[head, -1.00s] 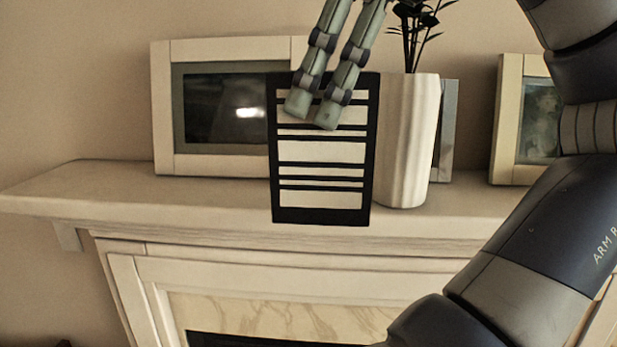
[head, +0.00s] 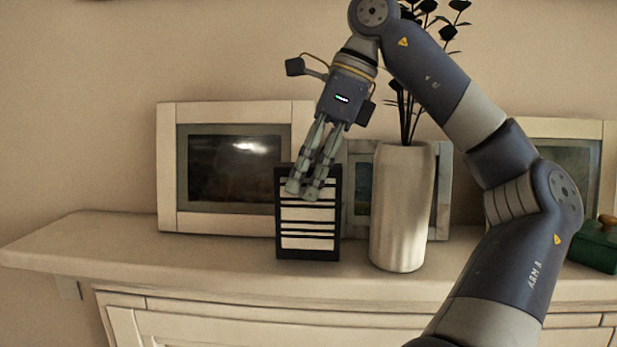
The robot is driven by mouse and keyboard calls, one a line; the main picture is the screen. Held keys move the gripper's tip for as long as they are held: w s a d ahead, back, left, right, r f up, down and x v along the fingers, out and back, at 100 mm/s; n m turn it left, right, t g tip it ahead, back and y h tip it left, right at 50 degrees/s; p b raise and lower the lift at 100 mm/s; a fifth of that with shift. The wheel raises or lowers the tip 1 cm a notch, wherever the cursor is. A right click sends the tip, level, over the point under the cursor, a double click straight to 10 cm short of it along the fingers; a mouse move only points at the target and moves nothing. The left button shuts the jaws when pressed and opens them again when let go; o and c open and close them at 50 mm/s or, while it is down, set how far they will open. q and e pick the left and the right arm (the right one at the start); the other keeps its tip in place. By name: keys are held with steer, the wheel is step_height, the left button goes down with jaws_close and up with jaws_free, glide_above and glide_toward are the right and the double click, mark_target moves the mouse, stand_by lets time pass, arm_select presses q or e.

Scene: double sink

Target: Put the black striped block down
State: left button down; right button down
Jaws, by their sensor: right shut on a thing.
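The black striped block (head: 309,243) is a black upright panel with white bands. It shows in the head view on the mantel shelf (head: 110,240), between the left picture frame and the white vase. Its lower edge appears to meet the shelf top. My right gripper (head: 307,191) reaches down from above and is shut on the block's upper part. The fingers cover part of its upper bands. My left gripper is not in view.
A framed picture (head: 167,190) leans on the wall at left. A white ribbed vase (head: 402,215) with dark leaves stands close right of the block. A smaller frame (head: 443,200) is behind it. A green box (head: 595,248) sits far right. The shelf's left end is clear.

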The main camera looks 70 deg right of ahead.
steer(key=shift+f, duration=0.5)
steer(key=shift+a+f, duration=0.1)
steer(key=shift+f, duration=0.1)
steer(key=c, duration=1.2)
jaws_free()
steer(key=shift+r, duration=0.1)
